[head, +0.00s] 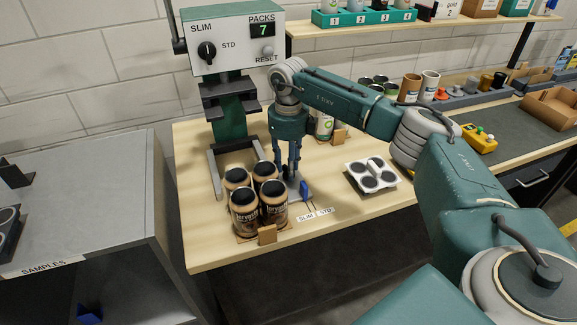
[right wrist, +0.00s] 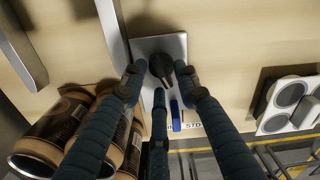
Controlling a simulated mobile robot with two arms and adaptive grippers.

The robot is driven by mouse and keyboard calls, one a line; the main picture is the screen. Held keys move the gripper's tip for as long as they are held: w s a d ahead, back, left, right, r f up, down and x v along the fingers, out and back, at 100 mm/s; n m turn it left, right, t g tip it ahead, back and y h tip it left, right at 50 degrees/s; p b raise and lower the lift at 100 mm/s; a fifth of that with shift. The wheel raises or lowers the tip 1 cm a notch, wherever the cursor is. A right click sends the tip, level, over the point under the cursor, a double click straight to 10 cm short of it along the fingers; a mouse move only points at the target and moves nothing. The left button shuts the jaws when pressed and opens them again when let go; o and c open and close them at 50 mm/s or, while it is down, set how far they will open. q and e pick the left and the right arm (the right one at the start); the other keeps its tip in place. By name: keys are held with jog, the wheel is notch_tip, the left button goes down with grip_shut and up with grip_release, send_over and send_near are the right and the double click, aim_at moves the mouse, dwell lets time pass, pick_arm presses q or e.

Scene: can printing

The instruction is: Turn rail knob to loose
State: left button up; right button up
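The rail knob (right wrist: 160,68) is black and sits on a light grey plate (right wrist: 172,44), seen in the right wrist view. My right gripper (head: 290,174) points down over this plate in the head view, and its fingers hide the knob there. In the right wrist view the gripper's (right wrist: 160,80) several dark fingers are spread around the knob, with gaps that seem to remain between them and it. A blue tab (head: 305,189) stands at the plate's edge, near the "SLIM | STD" label (head: 315,215). My left gripper is out of view.
Several brown cans (head: 273,203) stand close to the left of the gripper, beside a metal rail (head: 214,175). A green machine (head: 234,38) with a SLIM/STD dial and a "7" display stands behind. A white can carrier (head: 372,187) lies to the right.

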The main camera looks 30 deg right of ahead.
jog(key=shift+r, duration=0.15)
notch_tip(320, 180, up, 12)
dwell(0.6)
dwell(0.4)
